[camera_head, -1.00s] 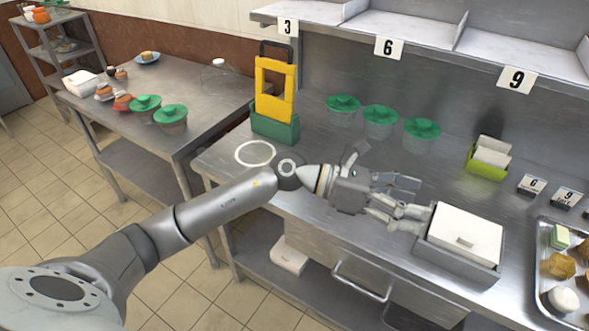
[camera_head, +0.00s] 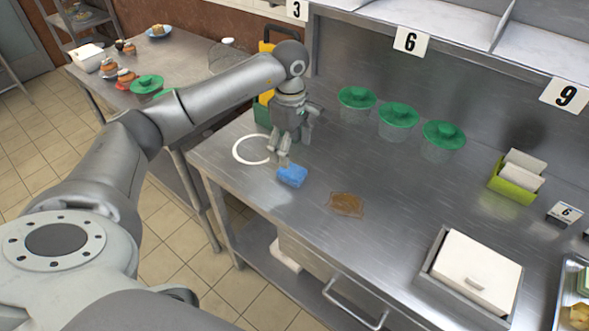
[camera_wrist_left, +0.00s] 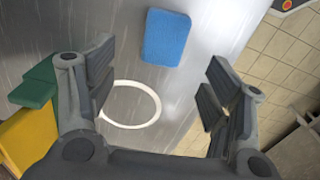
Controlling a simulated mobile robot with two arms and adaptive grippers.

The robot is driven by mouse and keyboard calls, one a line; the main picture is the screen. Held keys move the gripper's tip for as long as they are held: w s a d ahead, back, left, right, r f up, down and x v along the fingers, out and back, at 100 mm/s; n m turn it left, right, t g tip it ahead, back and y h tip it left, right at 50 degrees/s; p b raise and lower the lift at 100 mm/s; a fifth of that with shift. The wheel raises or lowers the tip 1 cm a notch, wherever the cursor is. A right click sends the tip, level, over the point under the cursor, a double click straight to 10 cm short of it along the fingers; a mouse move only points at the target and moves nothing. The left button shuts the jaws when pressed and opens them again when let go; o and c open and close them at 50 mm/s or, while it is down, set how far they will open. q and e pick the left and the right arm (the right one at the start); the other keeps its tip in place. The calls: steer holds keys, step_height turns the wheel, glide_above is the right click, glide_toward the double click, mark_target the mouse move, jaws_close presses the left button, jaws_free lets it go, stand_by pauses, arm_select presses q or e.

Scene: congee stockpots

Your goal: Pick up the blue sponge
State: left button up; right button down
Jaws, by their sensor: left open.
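The blue sponge (camera_head: 292,175) lies flat on the steel counter, near its front edge and just right of the white ring. In the left wrist view the sponge (camera_wrist_left: 166,38) is at the top middle, beyond the fingertips and roughly between their lines. My left gripper (camera_head: 291,152) hangs fingers down over the counter, close behind the sponge. It is open and empty, with its fingers spread wide in the left wrist view (camera_wrist_left: 155,90). I see no contact with the sponge. My right gripper is not in view.
A white ring (camera_head: 252,149) is marked on the counter. A yellow-and-green holder (camera_head: 263,112) stands behind my left gripper. A brown stain (camera_head: 346,204) lies right of the sponge. Green-lidded containers (camera_head: 398,113) line the back. A white-lidded box (camera_head: 477,272) sits at the right front.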

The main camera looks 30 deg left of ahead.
mark_target(292, 170)
arm_select(q)
step_height(292, 170, down, 2)
steer(key=shift+f, duration=0.4)
steer(key=f, duration=0.1)
steer(key=f+p, duration=0.1)
steer(key=f, duration=0.2)
steer(key=shift+s+d+p, duration=0.3)
steer(key=shift+p, duration=0.1)
steer(key=shift+w+f, duration=0.1)
steer(key=shift+f, duration=0.5)
steer(key=c, duration=1)
steer(key=shift+c, duration=0.2)
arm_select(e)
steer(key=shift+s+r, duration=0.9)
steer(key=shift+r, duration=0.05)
